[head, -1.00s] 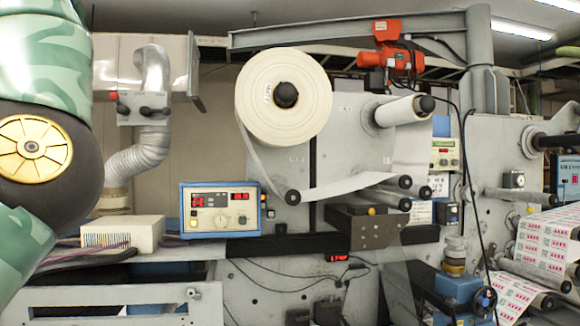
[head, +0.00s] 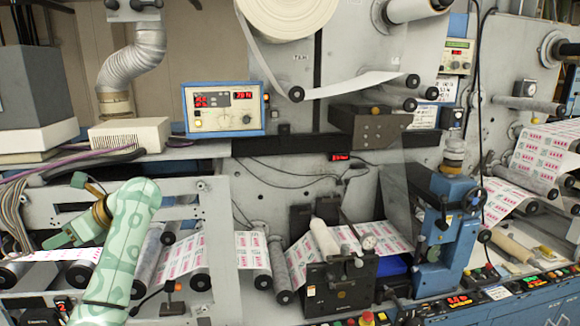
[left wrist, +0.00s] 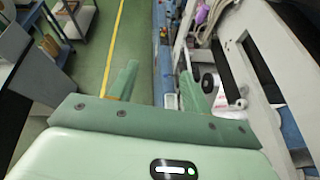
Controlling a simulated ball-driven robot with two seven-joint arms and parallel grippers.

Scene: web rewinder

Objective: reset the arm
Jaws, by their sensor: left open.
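My left arm, in green camouflage, rises from the lower left of the head view, and its gripper (head: 62,212) points left in front of the machine's left side frame. In the left wrist view the two green fingers of this gripper (left wrist: 158,75) stand apart with nothing between them. Beyond them are the green floor and the machine's side. My right arm and gripper are not in view.
The printed web (head: 254,250) runs over rollers behind and right of my left arm. A blue-framed control box (head: 224,108) and a beige box (head: 130,133) stand above. A blue post (head: 447,235) stands right. The wrist view shows open floor (left wrist: 105,45).

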